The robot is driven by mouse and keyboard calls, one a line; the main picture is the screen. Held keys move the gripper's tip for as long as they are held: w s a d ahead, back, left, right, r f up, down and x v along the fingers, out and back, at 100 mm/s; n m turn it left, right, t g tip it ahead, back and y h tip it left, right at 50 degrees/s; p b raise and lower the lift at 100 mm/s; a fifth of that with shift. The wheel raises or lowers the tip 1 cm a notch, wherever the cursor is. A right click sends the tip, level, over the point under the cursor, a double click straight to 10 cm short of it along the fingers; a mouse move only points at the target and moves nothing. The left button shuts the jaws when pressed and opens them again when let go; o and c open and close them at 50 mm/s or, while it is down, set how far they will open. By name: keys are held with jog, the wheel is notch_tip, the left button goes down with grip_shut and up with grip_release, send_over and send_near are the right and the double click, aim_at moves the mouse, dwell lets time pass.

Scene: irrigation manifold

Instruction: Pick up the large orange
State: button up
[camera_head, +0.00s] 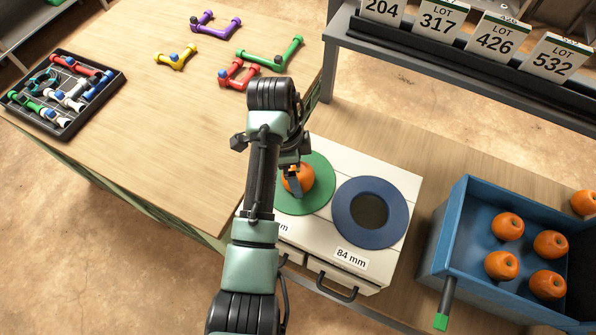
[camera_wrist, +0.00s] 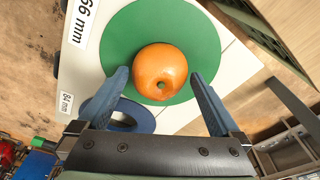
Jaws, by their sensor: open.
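A large orange (camera_wrist: 160,73) sits on a green ring (camera_wrist: 122,38) on the white sizing board in the wrist view. A small dark hole shows on its top. In the head view the orange (camera_head: 299,178) is partly hidden behind my arm and gripper, on the green ring (camera_head: 322,183). My gripper (camera_wrist: 163,80) is open, its two blue fingers on either side of the orange, with a gap showing to each finger in the wrist view. The gripper also shows in the head view (camera_head: 294,182), over the orange. Whether the fingers touch it I cannot tell from the head view.
A blue ring (camera_head: 348,212) labelled 84 mm lies right of the green one. A blue crate (camera_head: 448,225) with several oranges stands at right, with another orange (camera_head: 583,202) near its far edge. A black tray (camera_head: 112,90) of pipe fittings and loose coloured fittings lie on the wooden table.

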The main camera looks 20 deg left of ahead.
jog(key=shift+d+f, duration=0.1)
jog(key=shift+f, duration=0.45)
jog(key=shift+r, duration=0.1)
jog(key=c, duration=1)
